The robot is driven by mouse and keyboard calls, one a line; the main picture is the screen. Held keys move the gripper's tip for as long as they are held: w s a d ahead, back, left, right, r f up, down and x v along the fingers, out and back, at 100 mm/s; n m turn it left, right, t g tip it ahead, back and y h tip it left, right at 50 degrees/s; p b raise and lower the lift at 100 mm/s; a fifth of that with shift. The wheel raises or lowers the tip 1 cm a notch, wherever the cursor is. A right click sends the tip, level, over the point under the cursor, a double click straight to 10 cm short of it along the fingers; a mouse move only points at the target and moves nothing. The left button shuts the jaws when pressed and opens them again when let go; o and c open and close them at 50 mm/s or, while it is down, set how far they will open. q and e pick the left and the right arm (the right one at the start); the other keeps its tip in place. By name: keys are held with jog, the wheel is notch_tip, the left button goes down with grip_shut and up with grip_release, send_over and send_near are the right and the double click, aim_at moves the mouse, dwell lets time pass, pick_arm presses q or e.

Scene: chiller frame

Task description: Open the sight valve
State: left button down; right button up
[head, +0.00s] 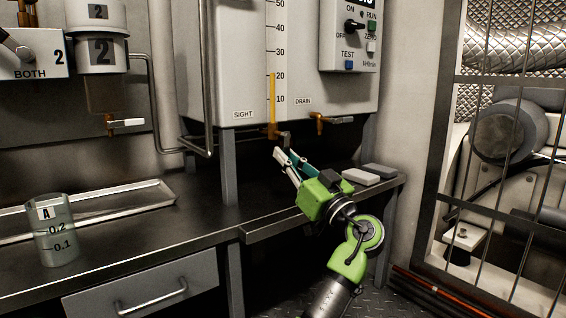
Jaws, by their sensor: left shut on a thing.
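The sight valve (272,130) is a small brass fitting below the yellow sight tube, beside the SIGHT label on the white tank's lower edge. Its short grey lever (285,139) hangs down to the right of the fitting. My left gripper (284,152) reaches up from the lower right and is shut on the lever's lower end. The fingers hide that end of the lever. My right gripper is not in view.
The drain valve (319,121), brass with a pale lever, sits close to the right. The white tank (232,60) hangs above the dark bench (120,225). A glass beaker (52,245) stands at left. Grey blocks (342,178) lie right of my gripper. A barred cage (495,180) stands far right.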

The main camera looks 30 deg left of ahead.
pick_arm(q)
jog(key=shift+w+d+n+g, duration=0.2)
jog(key=shift+n+g, duration=0.2)
jog(key=shift+n, duration=0.3)
jog(key=shift+w, duration=0.1)
jog(key=c, duration=2.1)
grip_release()
jog(key=v, duration=1.2)
jog(key=shift+f, duration=0.1)
jog(key=shift+w, duration=0.15)
